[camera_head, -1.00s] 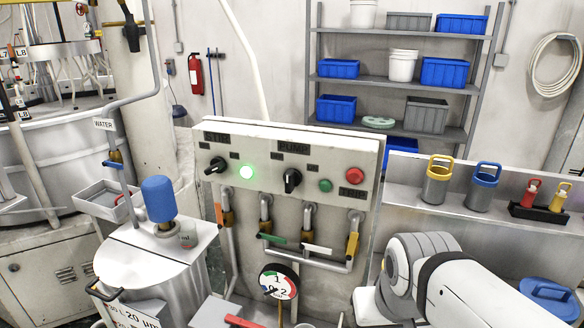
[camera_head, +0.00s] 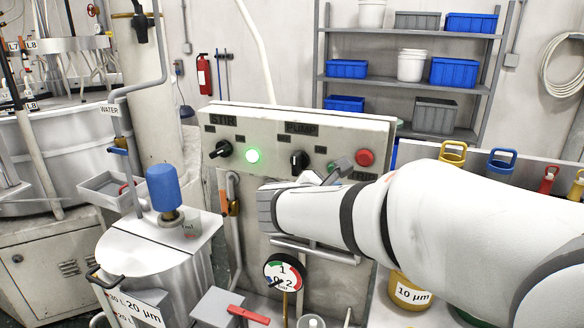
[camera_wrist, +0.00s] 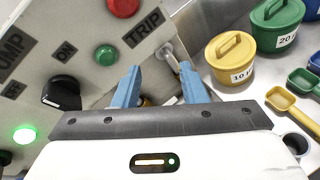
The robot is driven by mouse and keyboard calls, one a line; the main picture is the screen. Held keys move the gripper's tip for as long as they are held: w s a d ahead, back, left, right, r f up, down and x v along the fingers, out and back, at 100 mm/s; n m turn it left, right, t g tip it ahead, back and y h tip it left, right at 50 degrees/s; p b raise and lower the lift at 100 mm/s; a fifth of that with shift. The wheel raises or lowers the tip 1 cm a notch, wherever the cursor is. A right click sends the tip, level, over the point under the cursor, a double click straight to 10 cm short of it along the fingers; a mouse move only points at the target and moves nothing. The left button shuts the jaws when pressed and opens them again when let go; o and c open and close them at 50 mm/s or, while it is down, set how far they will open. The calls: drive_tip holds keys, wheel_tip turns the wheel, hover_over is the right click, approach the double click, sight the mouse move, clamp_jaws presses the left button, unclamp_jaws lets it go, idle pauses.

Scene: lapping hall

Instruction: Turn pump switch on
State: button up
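The pump switch (camera_head: 299,160) is a black rotary knob under the PUMP label on the pale control panel (camera_head: 270,121). In the wrist view the pump switch (camera_wrist: 61,93) is left of my fingers, with OFF and ON labels near it. I cannot tell for sure which label it points to. My gripper (camera_wrist: 160,88) has two blue fingers spread apart with nothing held. In the head view my gripper (camera_head: 335,172) is in front of the panel, to the right of the switch and apart from it. My wrist hides part of the panel's lower edge.
A red button (camera_wrist: 123,5) marked TRIP and a green button (camera_wrist: 106,55) are close to my fingers. The stir knob (camera_head: 220,149) and a lit green lamp (camera_head: 252,156) are further left. Pipes with valves and a gauge (camera_head: 284,272) are below. Lidded pots (camera_wrist: 230,58) stand right.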

sight(294, 159)
drive_tip(key=w+a+r+n+t, duration=0.1)
drive_tip(key=w+a+n+t, duration=0.1)
drive_tip(key=a, duration=0.2)
drive_tip(key=w+a+r+n+t+y, duration=0.1)
drive_tip(key=w+a+n, duration=0.1)
drive_tip(key=a+n, duration=0.1)
drive_tip(key=w+a+r+n+t+b, duration=0.1)
drive_tip(key=a+n+t, duration=0.1)
drive_tip(key=a+n, duration=0.1)
drive_tip(key=shift+w+a+r+t+y, duration=0.1)
drive_tip(key=shift+w+a+t+y, duration=0.1)
drive_tip(key=shift+a, duration=0.25)
drive_tip(key=shift+w+a+r+t+y, duration=0.1)
drive_tip(key=shift+w+a+y, duration=0.1)
drive_tip(key=shift+a, duration=0.25)
drive_tip(key=p+x, duration=0.1)
drive_tip(key=x, duration=0.6)
drive_tip(key=shift+w, duration=0.2)
